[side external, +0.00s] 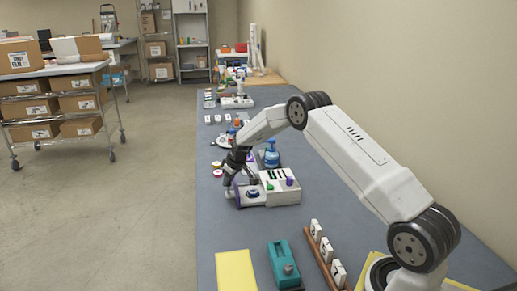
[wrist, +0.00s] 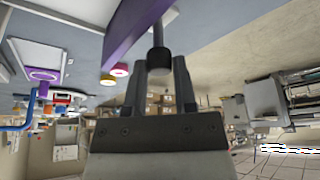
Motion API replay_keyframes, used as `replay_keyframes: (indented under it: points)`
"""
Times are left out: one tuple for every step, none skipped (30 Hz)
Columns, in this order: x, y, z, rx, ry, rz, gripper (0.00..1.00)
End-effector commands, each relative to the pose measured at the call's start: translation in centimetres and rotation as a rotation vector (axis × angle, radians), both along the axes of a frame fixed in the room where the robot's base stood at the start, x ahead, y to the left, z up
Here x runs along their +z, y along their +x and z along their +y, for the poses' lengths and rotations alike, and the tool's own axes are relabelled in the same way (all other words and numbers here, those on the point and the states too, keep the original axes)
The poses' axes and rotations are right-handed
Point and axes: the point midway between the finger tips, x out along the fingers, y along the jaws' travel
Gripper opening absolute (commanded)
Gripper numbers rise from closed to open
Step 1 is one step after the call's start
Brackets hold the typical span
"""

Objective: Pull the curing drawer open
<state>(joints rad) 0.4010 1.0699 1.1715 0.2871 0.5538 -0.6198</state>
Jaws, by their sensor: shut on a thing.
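The curing drawer's purple front (side external: 237,195) is on the left side of a white machine (side external: 283,191) on the bench in the side external view. A pale tray part shows between the front and the machine body, so the drawer appears to stand out some way. In the wrist view the purple front (wrist: 132,30) crosses the top, with a dark knob (wrist: 159,58) on a grey stem. My gripper (wrist: 159,72) is shut on this knob, one finger on each side. In the side external view my gripper (side external: 229,189) is at the drawer front; its fingertips are small there.
A teal device (side external: 283,264), a yellow sheet (side external: 236,271) and a rack of white blocks (side external: 326,252) lie nearer. Colored rings (side external: 217,168) lie near the bench's left edge. The floor aisle left is free.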

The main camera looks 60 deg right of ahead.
Motion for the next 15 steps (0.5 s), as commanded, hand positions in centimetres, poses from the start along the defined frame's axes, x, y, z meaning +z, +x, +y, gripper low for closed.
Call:
replay_keyframes:
  points:
    - [-0.02,-0.03,-0.01,-0.001,0.0,0.0,0.37]
    - [-0.03,-0.04,-0.02,-0.001,0.0,0.0,0.47]
    - [-0.03,-0.04,-0.02,-0.001,0.0,0.0,0.59]
    - [-0.03,-0.04,-0.02,-0.001,0.0,0.0,0.69]
    - [-0.03,-0.04,-0.03,-0.001,0.0,0.0,0.7]
    - [-0.02,-0.05,-0.03,-0.001,0.0,0.0,0.7]
    - [-0.02,-0.05,-0.03,-0.001,0.001,0.0,0.7]
    - [-0.02,-0.05,-0.03,-0.001,0.0,0.0,0.7]
    - [-0.01,-0.05,-0.03,-0.001,0.001,0.0,0.7]
    - [-0.01,-0.05,-0.03,-0.001,0.001,0.0,0.7]
    - [-0.01,-0.05,-0.03,-0.001,0.001,0.0,0.7]
    - [-0.01,-0.05,-0.03,-0.001,0.001,0.0,0.7]
    - [0.0,-0.05,-0.03,-0.001,0.001,0.0,0.7]
    - [0.02,-0.05,-0.03,-0.001,0.0,0.0,0.7]
    - [0.07,-0.07,-0.03,-0.001,0.0,0.0,0.7]
